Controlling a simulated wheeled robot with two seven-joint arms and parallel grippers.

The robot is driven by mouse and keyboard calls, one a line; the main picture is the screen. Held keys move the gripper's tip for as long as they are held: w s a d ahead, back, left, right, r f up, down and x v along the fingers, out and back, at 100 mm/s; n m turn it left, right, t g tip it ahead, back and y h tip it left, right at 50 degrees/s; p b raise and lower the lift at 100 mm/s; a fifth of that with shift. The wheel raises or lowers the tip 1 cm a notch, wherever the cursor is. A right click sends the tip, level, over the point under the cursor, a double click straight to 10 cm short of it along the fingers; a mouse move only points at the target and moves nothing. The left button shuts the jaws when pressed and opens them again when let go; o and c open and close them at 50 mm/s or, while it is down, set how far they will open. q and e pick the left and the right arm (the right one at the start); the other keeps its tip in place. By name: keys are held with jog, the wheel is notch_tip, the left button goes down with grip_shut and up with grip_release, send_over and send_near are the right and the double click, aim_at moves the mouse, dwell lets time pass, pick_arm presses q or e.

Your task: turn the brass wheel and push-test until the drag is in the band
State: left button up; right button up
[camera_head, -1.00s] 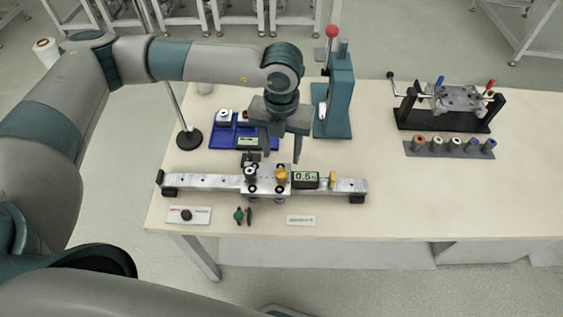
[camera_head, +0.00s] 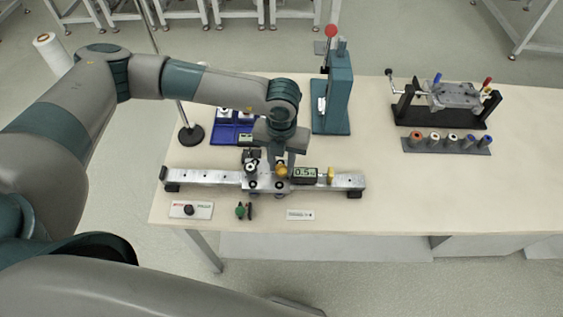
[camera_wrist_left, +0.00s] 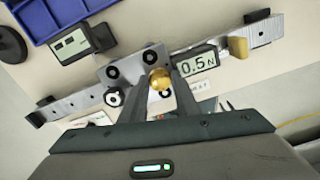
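A silver rail (camera_head: 210,178) lies across the front of the table with a carriage (camera_head: 257,187) near its middle. The brass wheel (camera_head: 281,171) sits on the carriage's right part and shows as a gold knob in the left wrist view (camera_wrist_left: 159,79). A small display (camera_head: 305,174) beside it reads 0.5 N, also in the left wrist view (camera_wrist_left: 196,65). My left gripper (camera_head: 283,163) points down over the carriage. Its fingers look apart, one on either side of the wheel; I cannot tell whether they touch it. My right gripper is not in view.
A yellow block (camera_head: 331,174) is near the rail's right end. A blue tray (camera_head: 222,139) and a small meter (camera_wrist_left: 72,45) lie behind the rail. A teal press (camera_head: 338,95) stands behind. A control plate (camera_head: 191,210) lies in front. The table's right front is clear.

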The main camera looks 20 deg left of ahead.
pick_arm(q)
jog(key=c, duration=0.4)
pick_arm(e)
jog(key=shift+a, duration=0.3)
pick_arm(q)
jog(key=shift+o, duration=0.2)
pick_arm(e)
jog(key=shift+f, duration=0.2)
pick_arm(q)
jog(key=shift+f+m+b, duration=0.2)
jog(key=shift+m+b, duration=0.3)
jog(key=shift+b, duration=0.55)
jog(key=m+b, duration=0.3)
jog(key=b, duration=0.2)
jog(key=shift+m+b, duration=0.7)
jog(key=shift+b, duration=0.4)
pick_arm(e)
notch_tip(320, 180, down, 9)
pick_arm(q)
jog(key=shift+r, duration=0.1)
jog(key=shift+r+m+b, duration=0.15)
jog(key=shift+m+b, duration=0.35)
jog(key=shift+b, duration=0.1)
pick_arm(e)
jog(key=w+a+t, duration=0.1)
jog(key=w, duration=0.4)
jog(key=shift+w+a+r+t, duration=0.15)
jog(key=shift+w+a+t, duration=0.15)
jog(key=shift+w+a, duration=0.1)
